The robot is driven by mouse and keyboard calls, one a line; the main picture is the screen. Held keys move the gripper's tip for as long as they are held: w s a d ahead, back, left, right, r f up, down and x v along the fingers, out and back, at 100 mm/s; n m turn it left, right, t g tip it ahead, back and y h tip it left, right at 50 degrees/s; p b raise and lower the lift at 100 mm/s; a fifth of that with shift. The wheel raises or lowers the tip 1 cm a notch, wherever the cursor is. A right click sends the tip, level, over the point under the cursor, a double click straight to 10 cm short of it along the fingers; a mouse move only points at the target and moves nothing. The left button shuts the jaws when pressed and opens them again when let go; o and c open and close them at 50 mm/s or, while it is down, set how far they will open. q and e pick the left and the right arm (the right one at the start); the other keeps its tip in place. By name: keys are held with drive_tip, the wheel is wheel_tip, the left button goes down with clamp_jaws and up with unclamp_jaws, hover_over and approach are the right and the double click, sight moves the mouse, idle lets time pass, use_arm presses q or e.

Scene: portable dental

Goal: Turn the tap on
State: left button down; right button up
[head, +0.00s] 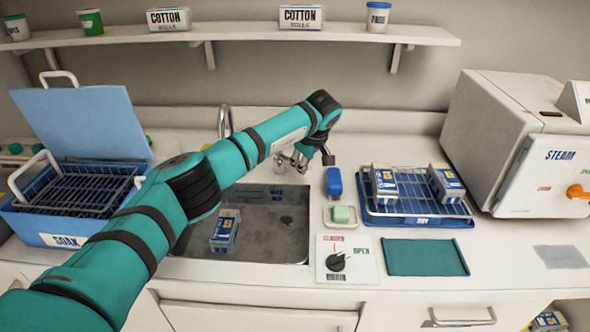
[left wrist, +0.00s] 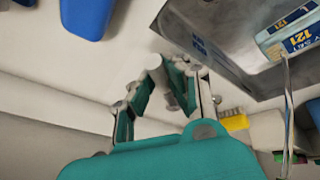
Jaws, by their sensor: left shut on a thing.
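The tap's chrome curved spout (head: 225,120) rises behind the steel sink (head: 290,248), partly hidden by my left arm. My left gripper (head: 298,160) is at the back right of the sink, to the right of the spout. In the left wrist view its fingers (left wrist: 163,75) close together around a small grey metal part, which looks like the tap's handle; most of it is hidden by the fingers. I see no clear water stream. My right gripper is not in view.
A blue-white packet (head: 224,232) lies in the sink. A black knob (head: 336,262) on a plate with red and green lettering sits in front. Blue bottle (head: 334,181), green soap (head: 341,214), a rack tray (head: 420,221), the SOAK box (head: 65,238) and the steriliser (head: 500,140) stand around.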

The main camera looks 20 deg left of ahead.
use_arm(q)
drive_tip(key=shift+w+d+r+n, duration=0.1)
drive_tip(key=shift+w+d+n, duration=0.15)
drive_tip(key=shift+w+n, duration=0.4)
drive_tip(key=shift+n, duration=0.05)
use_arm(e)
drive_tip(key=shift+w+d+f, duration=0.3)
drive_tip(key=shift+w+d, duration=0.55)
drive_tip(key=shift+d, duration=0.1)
use_arm(q)
drive_tip(key=c, duration=1.4)
unclamp_jaws()
drive_tip(key=shift+d, duration=0.1)
drive_tip(key=shift+o, duration=0.2)
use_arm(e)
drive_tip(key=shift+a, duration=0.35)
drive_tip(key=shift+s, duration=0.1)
use_arm(q)
drive_tip(key=shift+s+d+r, duration=0.1)
drive_tip(key=shift+r, duration=0.3)
drive_tip(key=v, duration=1.1)
drive_tip(key=shift+d, duration=0.3)
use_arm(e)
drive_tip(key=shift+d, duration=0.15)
